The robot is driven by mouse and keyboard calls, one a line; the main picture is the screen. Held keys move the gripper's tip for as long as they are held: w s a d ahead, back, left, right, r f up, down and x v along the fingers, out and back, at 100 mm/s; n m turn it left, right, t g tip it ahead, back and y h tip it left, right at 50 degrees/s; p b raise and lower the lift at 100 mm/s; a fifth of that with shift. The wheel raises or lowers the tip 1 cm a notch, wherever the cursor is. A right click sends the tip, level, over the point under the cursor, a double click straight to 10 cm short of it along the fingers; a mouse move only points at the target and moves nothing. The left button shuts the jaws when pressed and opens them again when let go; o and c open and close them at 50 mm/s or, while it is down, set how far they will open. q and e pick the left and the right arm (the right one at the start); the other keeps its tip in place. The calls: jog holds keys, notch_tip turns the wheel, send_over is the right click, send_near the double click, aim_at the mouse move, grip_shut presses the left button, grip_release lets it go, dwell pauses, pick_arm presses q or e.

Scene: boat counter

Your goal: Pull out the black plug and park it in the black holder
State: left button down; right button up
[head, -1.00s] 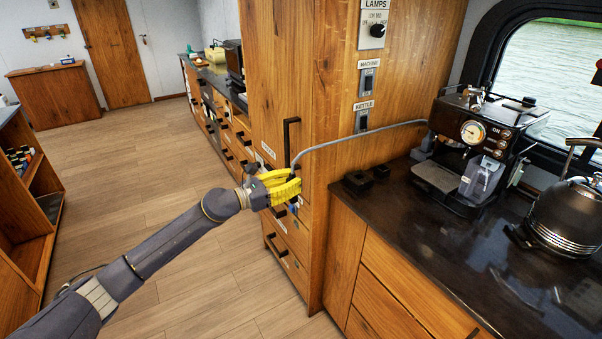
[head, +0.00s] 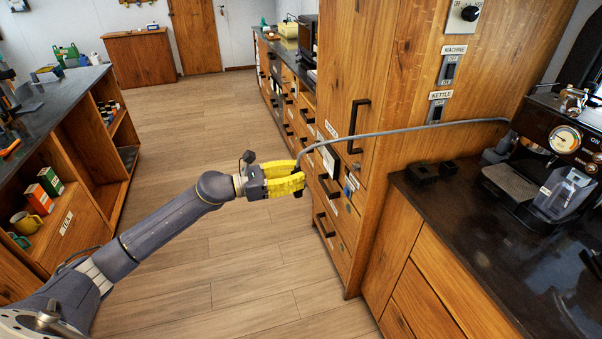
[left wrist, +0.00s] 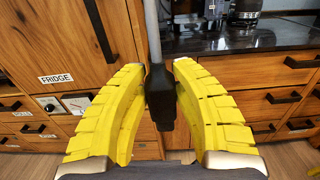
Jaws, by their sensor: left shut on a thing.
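My left gripper (head: 287,180), with yellow ribbed fingers, is shut on the black plug (left wrist: 160,97). In the left wrist view the plug hangs between the fingers, with a grey cable (left wrist: 152,30) rising from its top. In the head view the fingers hide most of the plug, and the gripper is in the air left of the cabinet front, apart from it. Two small black blocks, (head: 421,173) and (head: 447,168), sit on the dark counter; I cannot tell which is the holder. My right gripper is not in view.
The cable runs across the tall wooden cabinet (head: 385,80) to the coffee machine (head: 550,150). A small panel with round fittings (left wrist: 62,104) is on the cabinet front. Cabinet handles (head: 354,125) stick out nearby. An open shelf unit (head: 75,180) stands at left, with clear floor between.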

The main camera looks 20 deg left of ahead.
aim_at(296, 167)
pick_arm(q)
jog(key=shift+r, duration=0.1)
dwell(0.4)
jog(key=shift+r, duration=2.55)
jog(key=shift+r, duration=0.1)
